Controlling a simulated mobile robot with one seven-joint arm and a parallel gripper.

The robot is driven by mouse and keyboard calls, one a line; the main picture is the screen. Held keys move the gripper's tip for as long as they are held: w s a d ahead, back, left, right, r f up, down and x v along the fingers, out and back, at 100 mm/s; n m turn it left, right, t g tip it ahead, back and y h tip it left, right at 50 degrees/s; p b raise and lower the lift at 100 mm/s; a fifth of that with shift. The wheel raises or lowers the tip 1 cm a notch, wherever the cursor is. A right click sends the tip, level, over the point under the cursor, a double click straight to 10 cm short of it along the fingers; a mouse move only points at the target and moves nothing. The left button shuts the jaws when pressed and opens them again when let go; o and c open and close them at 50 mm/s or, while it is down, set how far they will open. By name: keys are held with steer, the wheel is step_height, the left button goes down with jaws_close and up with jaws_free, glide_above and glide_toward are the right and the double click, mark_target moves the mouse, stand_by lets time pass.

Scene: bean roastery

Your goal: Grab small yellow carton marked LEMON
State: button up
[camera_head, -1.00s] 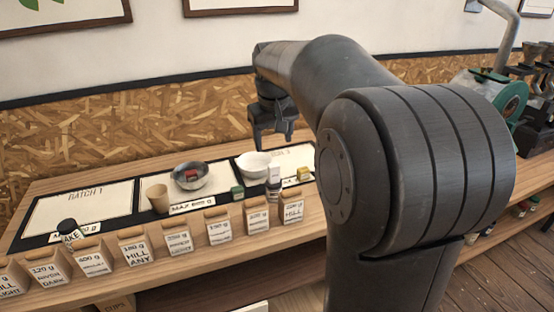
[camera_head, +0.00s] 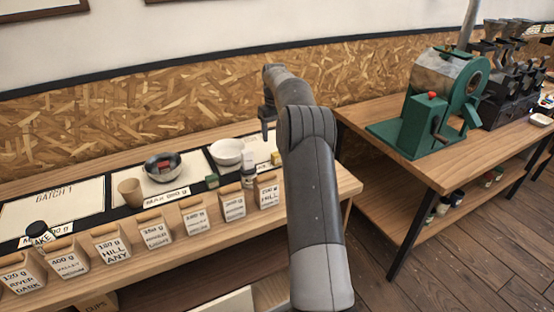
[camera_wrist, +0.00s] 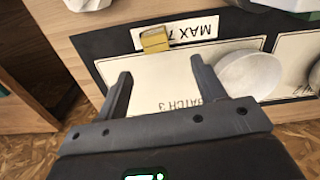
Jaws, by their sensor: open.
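The small yellow carton (camera_head: 276,158) stands at the right end of the tasting mats, partly beside my arm. In the wrist view the yellow carton (camera_wrist: 154,40) sits near the white "MAX" label, just beyond my fingertips. Its lettering is not readable. My gripper (camera_wrist: 161,68) is open and empty above the Batch 3 sheet (camera_wrist: 155,90), with the carton in line with the gap between the fingers. In the head view my gripper (camera_head: 267,115) hangs above the counter's right part, its fingers partly hidden.
A white bowl (camera_wrist: 248,75) is close to the right finger. Labelled bags (camera_head: 195,217) line the front edge.

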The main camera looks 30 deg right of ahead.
mark_target(276, 160)
steer(key=f, duration=1.1)
steer(key=shift+s+d+f, duration=0.1)
steer(key=shift+d, duration=0.3)
steer(key=c, duration=1)
